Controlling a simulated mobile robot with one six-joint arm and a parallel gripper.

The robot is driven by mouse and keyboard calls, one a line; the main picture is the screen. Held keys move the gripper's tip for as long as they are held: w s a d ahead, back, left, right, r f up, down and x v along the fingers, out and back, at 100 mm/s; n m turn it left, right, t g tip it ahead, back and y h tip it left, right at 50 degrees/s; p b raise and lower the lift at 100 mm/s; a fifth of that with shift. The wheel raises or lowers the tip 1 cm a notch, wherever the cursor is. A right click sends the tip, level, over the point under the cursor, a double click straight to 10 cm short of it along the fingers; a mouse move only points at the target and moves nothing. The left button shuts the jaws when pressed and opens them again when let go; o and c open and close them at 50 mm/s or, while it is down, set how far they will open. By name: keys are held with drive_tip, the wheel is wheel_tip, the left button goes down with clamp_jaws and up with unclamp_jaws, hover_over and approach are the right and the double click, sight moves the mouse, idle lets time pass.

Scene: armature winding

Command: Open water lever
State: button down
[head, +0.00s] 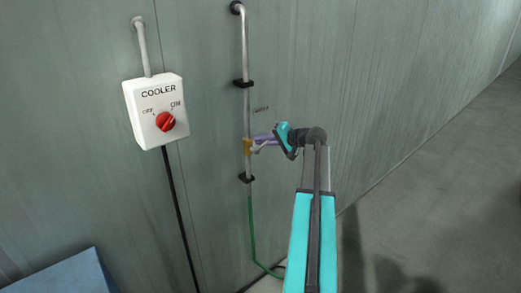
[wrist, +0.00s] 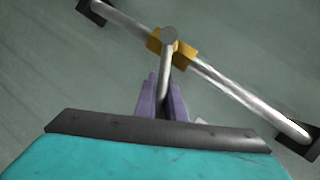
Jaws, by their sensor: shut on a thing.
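The water lever is a thin grey handle (wrist: 168,62) on a brass valve (wrist: 172,47) in a metal pipe. In the wrist view it runs from the valve down between the purple fingers of my gripper (wrist: 162,100), which are shut on its end. In the head view the brass valve (head: 248,146) sits on the upright pipe (head: 246,105). My gripper (head: 262,139) reaches it from the right, and the lever (head: 262,147) points right, across the pipe. The lever's tip is partly hidden by the fingers.
A white cooler box (head: 157,108) with a red knob (head: 166,121) is on the wall left of the pipe. Black brackets (head: 246,178) hold the pipe. A green hose (head: 251,220) runs down from it. A blue object (head: 65,275) stands at lower left. Floor at right is clear.

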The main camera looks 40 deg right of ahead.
drive_tip(key=shift+a+r+n+h+b, duration=0.25)
drive_tip(key=shift+r+n+h+b, duration=0.45)
drive_tip(key=shift+b, duration=0.5)
drive_tip(key=c, duration=1.8)
unclamp_jaws()
drive_tip(key=shift+c, duration=0.2)
drive_tip(key=shift+f, duration=0.1)
